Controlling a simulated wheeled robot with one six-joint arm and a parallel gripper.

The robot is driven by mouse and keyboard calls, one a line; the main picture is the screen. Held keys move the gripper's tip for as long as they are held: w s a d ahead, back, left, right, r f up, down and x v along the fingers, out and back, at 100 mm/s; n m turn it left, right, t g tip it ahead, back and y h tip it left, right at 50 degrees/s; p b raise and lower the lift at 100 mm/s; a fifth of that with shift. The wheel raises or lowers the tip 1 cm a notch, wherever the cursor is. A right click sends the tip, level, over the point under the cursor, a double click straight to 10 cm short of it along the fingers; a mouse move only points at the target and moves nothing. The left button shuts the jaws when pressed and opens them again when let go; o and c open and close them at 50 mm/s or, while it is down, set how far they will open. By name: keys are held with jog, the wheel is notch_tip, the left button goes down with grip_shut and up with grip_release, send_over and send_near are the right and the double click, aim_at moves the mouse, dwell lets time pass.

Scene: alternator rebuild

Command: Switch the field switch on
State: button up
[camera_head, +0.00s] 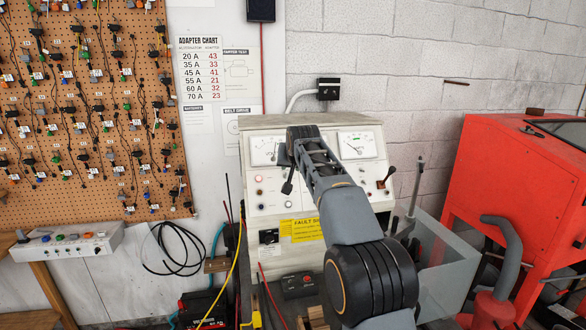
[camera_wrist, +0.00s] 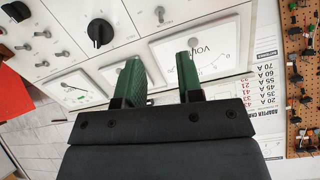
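The cream test bench panel (camera_head: 265,195) stands against the wall in the head view, with meters, knobs and small switches. My gripper (camera_wrist: 160,72) is open and empty, its two green-padded fingers apart in front of the volt meter (camera_wrist: 205,50) in the wrist view. Small metal toggle switches show beyond the fingers: one (camera_wrist: 160,14) near the top middle and several at the upper left, such as one toggle (camera_wrist: 42,34). Their labels are too small to read, so I cannot tell which is the field switch. In the head view my arm hides the panel's middle.
A black rotary knob (camera_wrist: 100,32) sits between the toggles. An orange-red cabinet (camera_head: 480,150) stands at right. A pegboard of cables (camera_head: 85,100) hangs at left. Cables (camera_head: 232,265) run down the bench's left side.

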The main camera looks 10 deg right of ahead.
jog(key=shift+v, duration=1.45)
jog(key=s+f+n+g, duration=0.1)
jog(key=s+f+g, duration=0.1)
jog(key=s+f, duration=0.3)
jog(key=s+f+g, duration=0.2)
jog(key=f, duration=0.5)
jog(key=s+f, duration=0.3)
jog(key=s, duration=0.7)
jog(key=s+f+n+g, duration=0.1)
jog(key=s+f, duration=0.3)
jog(key=s, duration=0.6)
jog(key=s+f, duration=0.3)
jog(key=s, duration=0.7)
jog(key=shift+s+d+g, duration=0.15)
jog(key=shift+s+g, duration=0.15)
jog(key=shift+s, duration=0.05)
jog(key=shift+f, duration=0.15)
